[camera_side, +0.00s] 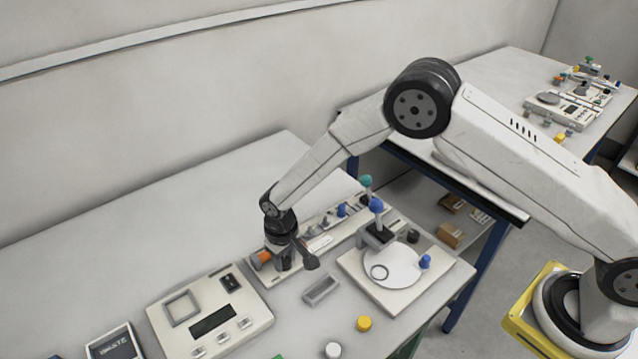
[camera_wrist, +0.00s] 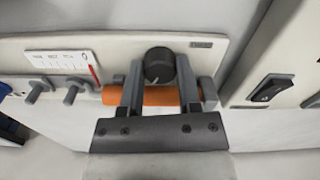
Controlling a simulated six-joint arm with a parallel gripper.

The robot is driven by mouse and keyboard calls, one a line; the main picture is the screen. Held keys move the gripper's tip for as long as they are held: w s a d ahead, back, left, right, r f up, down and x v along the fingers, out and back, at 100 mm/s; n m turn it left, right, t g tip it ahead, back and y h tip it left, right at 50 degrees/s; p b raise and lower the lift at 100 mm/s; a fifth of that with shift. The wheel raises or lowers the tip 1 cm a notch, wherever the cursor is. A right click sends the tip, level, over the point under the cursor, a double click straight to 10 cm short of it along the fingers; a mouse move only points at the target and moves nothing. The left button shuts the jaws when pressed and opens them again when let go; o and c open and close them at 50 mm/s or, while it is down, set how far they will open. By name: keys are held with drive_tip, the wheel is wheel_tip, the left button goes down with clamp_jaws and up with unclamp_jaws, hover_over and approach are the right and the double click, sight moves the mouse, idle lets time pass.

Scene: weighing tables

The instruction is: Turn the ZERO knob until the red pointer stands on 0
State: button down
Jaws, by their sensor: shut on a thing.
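The black ZERO knob (camera_wrist: 158,65), with a pale index line, sits on a cream panel in the wrist view. My gripper (camera_wrist: 159,72) is shut on it, one finger on each side. In the side view my gripper (camera_side: 284,264) points down at the near-left end of the long cream balance (camera_side: 352,226), hiding the knob. The red pointer (camera_wrist: 94,73) stands at the right end of the white scale card (camera_wrist: 62,62). The scale marks are too small to read. An orange cylinder (camera_wrist: 158,97) lies across below the knob; it also shows beside my gripper in the side view (camera_side: 264,257).
A digital scale (camera_side: 244,318) stands left of my gripper. A grey open tray (camera_side: 321,289) lies to the right. Beyond is a cream stand with a white dish (camera_side: 400,272). A yellow weight (camera_side: 364,324) and a white weight (camera_side: 333,350) stand in front. The table's back left is clear.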

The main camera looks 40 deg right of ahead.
sight(285, 260)
drive_tip(key=shift+n, duration=1.4)
drive_tip(key=shift+c, duration=1.5)
unclamp_jaws()
drive_tip(key=shift+r, duration=0.15)
drive_tip(key=shift+r, duration=3.8)
